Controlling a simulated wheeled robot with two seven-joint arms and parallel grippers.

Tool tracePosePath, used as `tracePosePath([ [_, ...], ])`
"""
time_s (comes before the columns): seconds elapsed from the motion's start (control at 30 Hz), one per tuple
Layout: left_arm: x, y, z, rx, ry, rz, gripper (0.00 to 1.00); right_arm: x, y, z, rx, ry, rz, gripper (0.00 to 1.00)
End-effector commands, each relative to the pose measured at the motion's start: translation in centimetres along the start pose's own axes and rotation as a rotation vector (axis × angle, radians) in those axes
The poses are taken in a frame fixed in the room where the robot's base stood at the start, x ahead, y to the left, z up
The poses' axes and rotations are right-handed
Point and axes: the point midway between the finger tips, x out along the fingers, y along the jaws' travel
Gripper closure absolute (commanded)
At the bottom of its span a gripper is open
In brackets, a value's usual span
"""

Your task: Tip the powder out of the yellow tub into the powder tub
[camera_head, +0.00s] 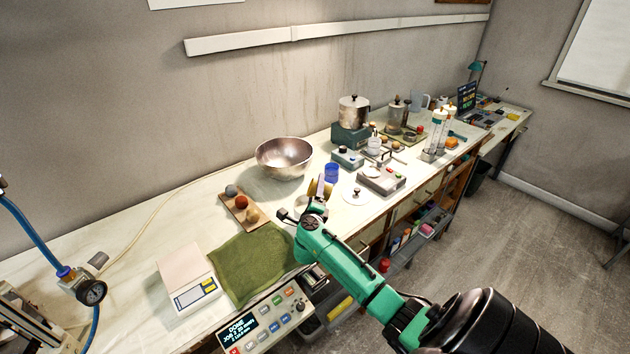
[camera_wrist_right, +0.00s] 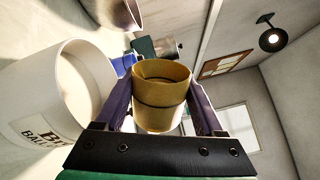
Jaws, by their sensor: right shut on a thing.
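The yellow tub (camera_head: 318,187) is held in my right gripper (camera_head: 316,203) above the bench. In the right wrist view the yellow tub (camera_wrist_right: 160,100) sits between the two fingers (camera_wrist_right: 161,112), its mouth toward the top of the picture; it leans relative to a white tub (camera_wrist_right: 62,102). That white tub is open, close beside it on the left, with a partly readable label. A blue tub (camera_head: 331,173) stands just beyond the gripper; it also shows in the wrist view (camera_wrist_right: 123,65). I cannot tell which is the powder tub. No powder is seen falling. My left gripper is out of view.
A steel bowl (camera_head: 284,157) stands behind left, a tray of balls (camera_head: 240,209) nearer. A white lid-like disc (camera_head: 355,196) and a grey device (camera_head: 382,179) lie right of the gripper. A green cloth (camera_head: 250,264) and a scale (camera_head: 187,280) are in front.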

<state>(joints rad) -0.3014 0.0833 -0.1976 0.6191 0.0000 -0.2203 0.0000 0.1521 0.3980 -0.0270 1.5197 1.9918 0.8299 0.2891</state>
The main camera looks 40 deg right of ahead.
Motion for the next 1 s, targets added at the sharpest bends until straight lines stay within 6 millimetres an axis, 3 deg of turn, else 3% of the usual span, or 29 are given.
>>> tracePosePath([
  [0.03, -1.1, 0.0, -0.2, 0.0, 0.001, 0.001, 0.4, 0.0, -0.5, 0.2, -0.043, -0.002, 0.001, 0.87],
  [0.4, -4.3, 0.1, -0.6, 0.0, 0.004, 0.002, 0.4, 0.0, -0.3, 0.0, -0.35, -0.019, 0.001, 0.87],
  [1.0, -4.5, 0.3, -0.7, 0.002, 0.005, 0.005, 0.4, 0.0, 0.0, -0.1, -0.4, -0.022, 0.0, 0.88],
])
